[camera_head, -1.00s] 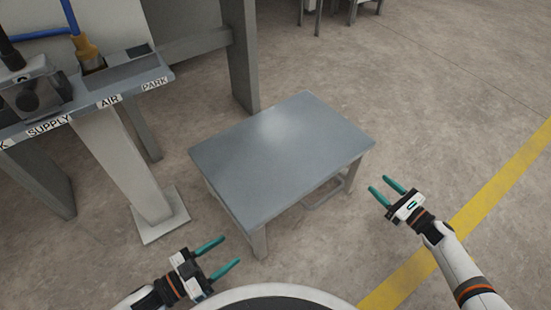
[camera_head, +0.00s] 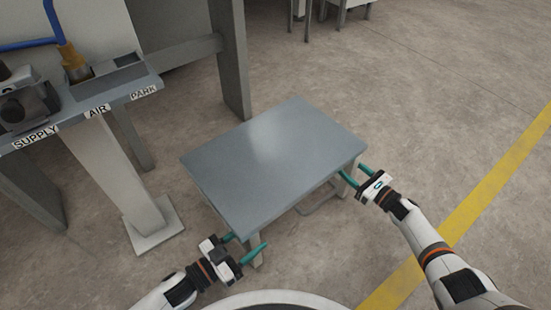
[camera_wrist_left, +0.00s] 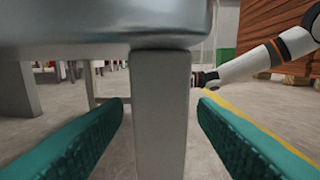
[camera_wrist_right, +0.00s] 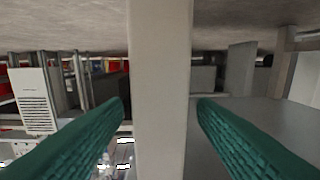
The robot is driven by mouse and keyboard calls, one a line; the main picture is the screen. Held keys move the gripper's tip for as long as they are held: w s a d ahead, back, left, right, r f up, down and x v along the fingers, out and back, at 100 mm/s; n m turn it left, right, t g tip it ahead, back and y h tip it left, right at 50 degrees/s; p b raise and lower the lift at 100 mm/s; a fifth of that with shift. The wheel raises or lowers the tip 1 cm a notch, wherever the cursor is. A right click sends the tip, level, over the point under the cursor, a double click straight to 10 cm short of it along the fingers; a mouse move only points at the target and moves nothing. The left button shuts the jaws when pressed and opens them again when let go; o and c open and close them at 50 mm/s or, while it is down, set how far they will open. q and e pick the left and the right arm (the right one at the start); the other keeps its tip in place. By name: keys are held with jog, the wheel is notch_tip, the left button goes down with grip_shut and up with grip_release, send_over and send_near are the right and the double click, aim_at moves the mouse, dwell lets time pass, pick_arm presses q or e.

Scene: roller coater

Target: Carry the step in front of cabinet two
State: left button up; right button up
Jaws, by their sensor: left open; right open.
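The step (camera_head: 270,160) is a low grey metal stand with a flat rectangular top and legs, upright on the floor in the middle of the head view. My left gripper (camera_head: 246,246) is open at its near-left leg. In the left wrist view that leg (camera_wrist_left: 161,110) stands between the two green fingers, with gaps on both sides. My right gripper (camera_head: 356,175) is open at its right leg. In the right wrist view a leg (camera_wrist_right: 160,90) stands between the fingers, not gripped. Each gripper's fingertips are partly hidden near the step's top.
A grey upright (camera_head: 230,60) stands behind the step. A yellow floor line (camera_head: 480,195) runs at the right, with open floor around it.

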aim_at(258, 232)
pick_arm(q)
jog(key=shift+x, duration=1.55)
pick_arm(e)
jog(key=shift+x, duration=1.45)
pick_arm(q)
jog(key=shift+c, duration=0.4)
pick_arm(e)
jog(key=shift+c, duration=0.4)
pick_arm(q)
grip_shut()
pick_arm(e)
grip_shut()
pick_arm(q)
jog(key=shift+s, duration=0.1)
pick_arm(e)
jog(key=shift+d, duration=0.15)
pick_arm(q)
jog(key=shift+r, duration=0.25)
pick_arm(e)
jog(key=shift+w+r, duration=0.2)
jog(key=shift+r, duration=0.05)
